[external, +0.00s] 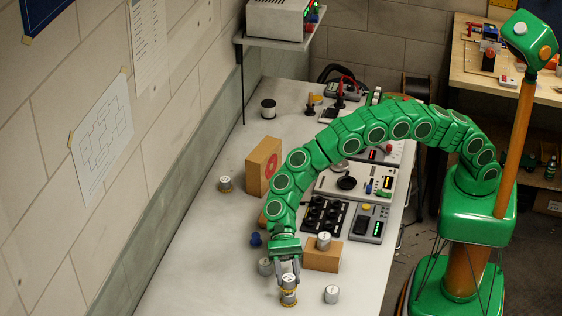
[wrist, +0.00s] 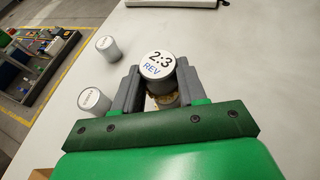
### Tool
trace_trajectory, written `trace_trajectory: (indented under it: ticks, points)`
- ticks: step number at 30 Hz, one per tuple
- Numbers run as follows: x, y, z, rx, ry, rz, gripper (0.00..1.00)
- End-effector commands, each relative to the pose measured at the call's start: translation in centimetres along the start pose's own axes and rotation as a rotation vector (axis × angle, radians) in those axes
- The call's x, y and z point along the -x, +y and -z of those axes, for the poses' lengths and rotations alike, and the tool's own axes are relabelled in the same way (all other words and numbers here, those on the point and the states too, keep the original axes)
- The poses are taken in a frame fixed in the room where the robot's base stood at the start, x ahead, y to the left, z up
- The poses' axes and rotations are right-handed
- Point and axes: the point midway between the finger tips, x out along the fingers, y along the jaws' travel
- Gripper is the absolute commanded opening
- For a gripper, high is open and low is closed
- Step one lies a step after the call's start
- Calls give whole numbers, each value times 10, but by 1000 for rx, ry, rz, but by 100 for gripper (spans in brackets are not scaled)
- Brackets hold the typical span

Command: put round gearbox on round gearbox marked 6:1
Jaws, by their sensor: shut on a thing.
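My gripper (external: 288,272) is shut on a round gearbox (external: 288,281), a silver cylinder whose top reads "2:3 REV" in the wrist view (wrist: 157,65). It is upright between the two grey fingers. Directly beneath it shows another pale, brass-edged round piece (external: 288,298), seen partly in the wrist view too (wrist: 166,101); its marking is hidden, and I cannot tell whether the two touch. Other round gearboxes stand nearby: one just left of the gripper (external: 265,267), one to the right (external: 331,294), and one on a cardboard block (external: 323,241). Their markings are unreadable.
The cardboard block (external: 323,260) stands right of the gripper. The bench (external: 210,270) is clear at left.

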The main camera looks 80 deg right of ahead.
Motion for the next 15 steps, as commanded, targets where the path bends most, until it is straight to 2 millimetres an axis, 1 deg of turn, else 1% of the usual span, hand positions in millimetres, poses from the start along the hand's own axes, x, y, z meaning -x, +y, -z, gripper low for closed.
trace_trajectory:
  ticks: [1,3,5,15]
  points:
    - [-3,0,9,-3,1,-1,8]
    - [-7,0,17,-4,1,-1,8]
    - [-9,0,21,-3,0,-1,8]
    - [-10,0,23,0,0,0,8]
